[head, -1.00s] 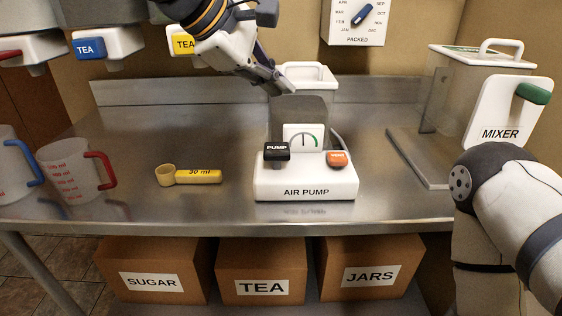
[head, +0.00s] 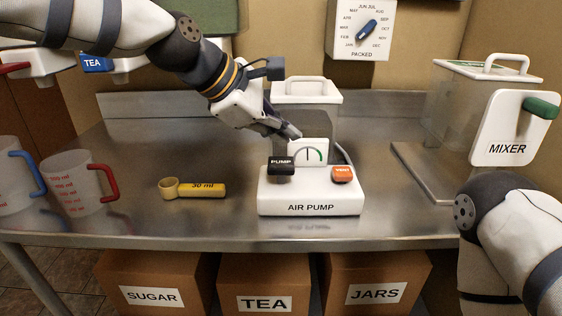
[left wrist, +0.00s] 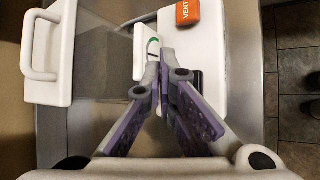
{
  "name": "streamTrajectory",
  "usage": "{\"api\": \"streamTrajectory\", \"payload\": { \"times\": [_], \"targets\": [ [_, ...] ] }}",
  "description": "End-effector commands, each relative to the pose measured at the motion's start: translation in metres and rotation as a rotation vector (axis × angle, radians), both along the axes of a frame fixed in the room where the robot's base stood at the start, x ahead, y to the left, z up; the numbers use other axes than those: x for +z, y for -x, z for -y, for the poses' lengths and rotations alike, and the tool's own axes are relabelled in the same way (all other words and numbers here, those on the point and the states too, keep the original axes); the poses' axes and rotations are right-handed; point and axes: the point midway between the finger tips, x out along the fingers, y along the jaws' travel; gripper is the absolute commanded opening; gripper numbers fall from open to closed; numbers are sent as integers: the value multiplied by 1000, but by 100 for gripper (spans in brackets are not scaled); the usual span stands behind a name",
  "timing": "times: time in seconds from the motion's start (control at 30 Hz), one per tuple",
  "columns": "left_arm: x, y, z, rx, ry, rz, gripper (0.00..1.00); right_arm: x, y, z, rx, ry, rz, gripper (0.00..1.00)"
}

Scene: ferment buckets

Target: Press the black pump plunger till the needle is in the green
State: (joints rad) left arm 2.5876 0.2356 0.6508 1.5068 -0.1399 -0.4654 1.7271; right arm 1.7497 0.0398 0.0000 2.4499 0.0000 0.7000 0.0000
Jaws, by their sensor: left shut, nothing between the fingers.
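The white air pump (head: 310,203) stands on the steel table. Its black plunger, marked PUMP (head: 281,166), is at the left of its top and looks raised. The gauge (head: 308,153) stands behind it; its needle points about straight up, left of the green band at the right of the arc. My left gripper (head: 293,134) is shut and empty, above and just behind the plunger, apparently apart from it. In the left wrist view its fingers (left wrist: 166,62) hide most of the plunger (left wrist: 197,80). My right gripper is out of view.
The orange VENT button (head: 343,174) is right of the plunger and shows in the left wrist view (left wrist: 187,12). A lidded clear container (head: 307,97) stands behind the pump. A yellow scoop (head: 195,190) lies to the left, and the mixer (head: 505,130) stands to the right.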

Motion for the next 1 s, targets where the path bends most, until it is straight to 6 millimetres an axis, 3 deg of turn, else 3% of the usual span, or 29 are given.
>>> {"api": "streamTrajectory", "payload": {
  "times": [0.3,1.0],
  "targets": [
    [-21,0,0,0,-1,3,0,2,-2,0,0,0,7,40],
    [-22,0,0,0,-1,3,0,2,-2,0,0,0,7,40]
  ]
}}
